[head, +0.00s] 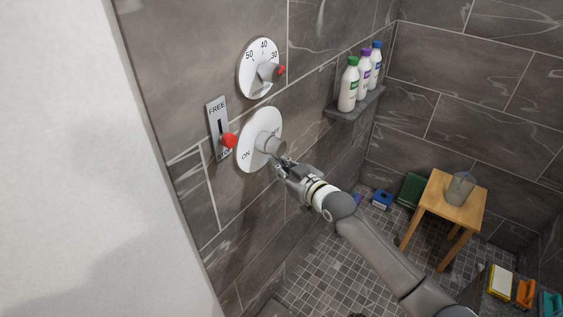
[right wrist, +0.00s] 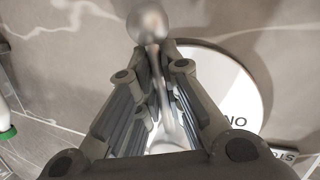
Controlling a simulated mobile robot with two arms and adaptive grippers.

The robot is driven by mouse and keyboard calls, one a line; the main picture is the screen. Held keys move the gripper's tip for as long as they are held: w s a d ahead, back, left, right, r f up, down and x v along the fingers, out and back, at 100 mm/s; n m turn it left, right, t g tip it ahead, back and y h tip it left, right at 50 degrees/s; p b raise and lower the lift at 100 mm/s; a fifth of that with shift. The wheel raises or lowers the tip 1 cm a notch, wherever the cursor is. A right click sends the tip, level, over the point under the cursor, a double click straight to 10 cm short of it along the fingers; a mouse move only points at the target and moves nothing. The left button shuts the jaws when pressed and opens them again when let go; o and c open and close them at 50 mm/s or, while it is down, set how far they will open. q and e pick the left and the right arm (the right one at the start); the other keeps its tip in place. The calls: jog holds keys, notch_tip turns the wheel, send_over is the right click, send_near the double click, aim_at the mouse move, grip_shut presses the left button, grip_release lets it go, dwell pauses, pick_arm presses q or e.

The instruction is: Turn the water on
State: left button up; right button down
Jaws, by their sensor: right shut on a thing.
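A round white plate (head: 251,137) marked ON at its lower left is on the tiled wall; part of its other lettering is hidden by a grey metal knob (head: 268,144). My right gripper (head: 281,165) is at the knob's lower right, shut on its metal lever. In the right wrist view the lever (right wrist: 148,22) has a ball end and runs between my fingers (right wrist: 158,70). The white plate (right wrist: 232,78) with ON lies behind them. My left gripper is not in view.
Above is a temperature dial (head: 252,66) with a red-tipped knob. A shelf (head: 357,106) with bottles, a wooden stool (head: 440,196) and small floor items stand to the right.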

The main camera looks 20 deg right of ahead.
dwell(0.3)
jog(key=c, duration=1.5)
grip_release()
jog(key=shift+c, duration=0.2)
jog(key=v, duration=1.2)
